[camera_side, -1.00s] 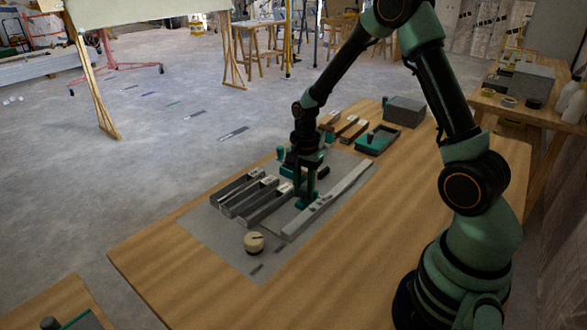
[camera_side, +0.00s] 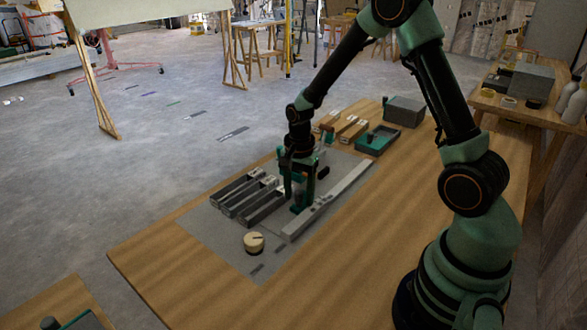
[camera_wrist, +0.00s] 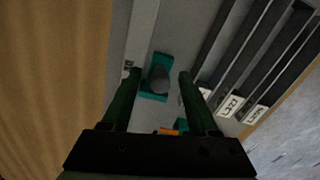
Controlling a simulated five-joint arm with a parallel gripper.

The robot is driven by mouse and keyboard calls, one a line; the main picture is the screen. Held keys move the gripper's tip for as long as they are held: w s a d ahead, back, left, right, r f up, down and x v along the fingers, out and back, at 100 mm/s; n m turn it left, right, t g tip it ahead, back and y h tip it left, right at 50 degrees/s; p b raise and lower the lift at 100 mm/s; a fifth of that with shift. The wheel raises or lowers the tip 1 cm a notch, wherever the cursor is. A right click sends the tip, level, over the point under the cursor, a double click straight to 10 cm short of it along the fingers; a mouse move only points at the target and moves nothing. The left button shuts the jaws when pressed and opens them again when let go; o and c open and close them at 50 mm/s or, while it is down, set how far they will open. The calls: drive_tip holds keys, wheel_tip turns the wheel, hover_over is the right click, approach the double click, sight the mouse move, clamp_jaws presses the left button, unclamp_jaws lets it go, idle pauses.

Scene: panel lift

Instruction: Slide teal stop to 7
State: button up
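The teal stop (camera_wrist: 157,88) has a dark rounded knob (camera_wrist: 159,78) on top and sits beside the long pale rail (camera_wrist: 141,35) in the wrist view. My gripper (camera_wrist: 157,76) is open, with one green finger on each side of the knob and a visible gap to both. In the side view my gripper (camera_side: 300,192) is low over the panel by the pale rail (camera_side: 335,196). There the stop is mostly hidden by the fingers. I cannot read scale numbers on the rail.
Several dark slotted tracks with white labels (camera_side: 240,197) lie left of my gripper on the grey panel (camera_side: 205,225). A cream round knob (camera_side: 253,242) is at the front. A teal tray (camera_side: 375,140) and a grey box (camera_side: 404,111) stand behind on the wooden table.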

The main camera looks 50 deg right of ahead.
wheel_tip(320, 180, up, 12)
idle(0.8)
drive_tip(key=shift+r, duration=0.1)
wheel_tip(320, 180, up, 6)
drive_tip(key=n+t, duration=0.2)
drive_tip(key=n, duration=0.4)
hover_over(299, 192)
drive_tip(key=s+a, duration=0.4)
drive_tip(key=s+a+r+n+t, duration=0.3)
drive_tip(key=s+n, duration=0.3)
drive_tip(key=n, duration=0.3)
drive_tip(key=shift+s+a+r+n+t, duration=0.25)
drive_tip(key=shift+a+r+n+t, duration=0.05)
drive_tip(key=shift+a+n, duration=0.15)
